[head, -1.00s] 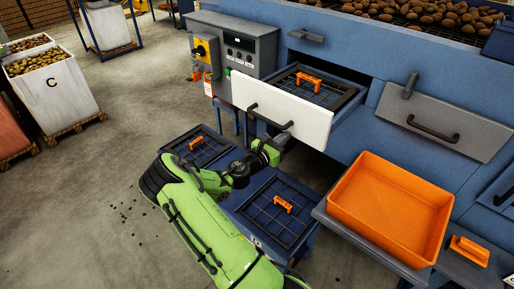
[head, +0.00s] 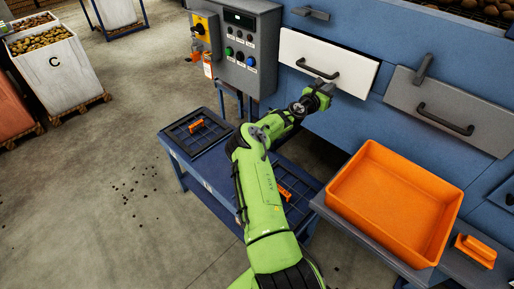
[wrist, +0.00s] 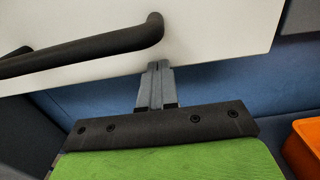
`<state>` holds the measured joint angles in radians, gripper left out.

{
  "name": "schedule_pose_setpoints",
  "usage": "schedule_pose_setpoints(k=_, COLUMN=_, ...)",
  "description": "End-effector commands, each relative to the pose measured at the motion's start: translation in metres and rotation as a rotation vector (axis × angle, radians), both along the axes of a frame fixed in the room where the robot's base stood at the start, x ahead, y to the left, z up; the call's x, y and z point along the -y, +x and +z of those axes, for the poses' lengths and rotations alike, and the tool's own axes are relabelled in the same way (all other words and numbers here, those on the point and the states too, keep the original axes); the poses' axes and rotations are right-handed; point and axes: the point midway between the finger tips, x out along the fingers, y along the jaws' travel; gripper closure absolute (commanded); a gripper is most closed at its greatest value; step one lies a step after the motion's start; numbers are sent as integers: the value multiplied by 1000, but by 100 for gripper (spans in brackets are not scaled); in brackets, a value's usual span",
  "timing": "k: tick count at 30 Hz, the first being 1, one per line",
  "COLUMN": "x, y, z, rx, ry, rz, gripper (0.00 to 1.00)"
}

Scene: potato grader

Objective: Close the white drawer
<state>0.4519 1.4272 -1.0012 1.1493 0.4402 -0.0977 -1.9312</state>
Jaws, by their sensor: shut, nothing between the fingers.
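The white drawer (head: 325,60) has its front flush, or nearly so, with the blue machine in the head view, and its inside is hidden. Its black handle (head: 318,69) runs across the front. In the wrist view the white front (wrist: 215,35) fills the top, with the black handle (wrist: 85,48) at upper left. My gripper (wrist: 157,68) is shut and empty, its fingertips at the lower part of the white front, below and right of the handle end. I cannot tell whether they touch it.
A grey drawer (head: 455,115) is right of the white one. An orange bin (head: 395,200) stands at lower right. A grey control box (head: 235,50) is at left.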

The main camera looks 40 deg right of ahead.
Motion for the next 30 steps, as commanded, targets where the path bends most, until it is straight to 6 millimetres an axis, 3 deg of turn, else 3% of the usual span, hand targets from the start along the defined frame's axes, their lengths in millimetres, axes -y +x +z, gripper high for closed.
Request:
schedule_pose_setpoints(k=6, x=31, y=0, z=-5, rx=1, ry=0, rz=0, gripper=100)
schedule_pose_setpoints(k=12, x=45, y=1, z=-3, rx=1, ry=1, rz=0, gripper=100)
schedule_pose_setpoints(k=30, x=50, y=3, z=6, rx=3, ry=-12, rz=3, gripper=100)
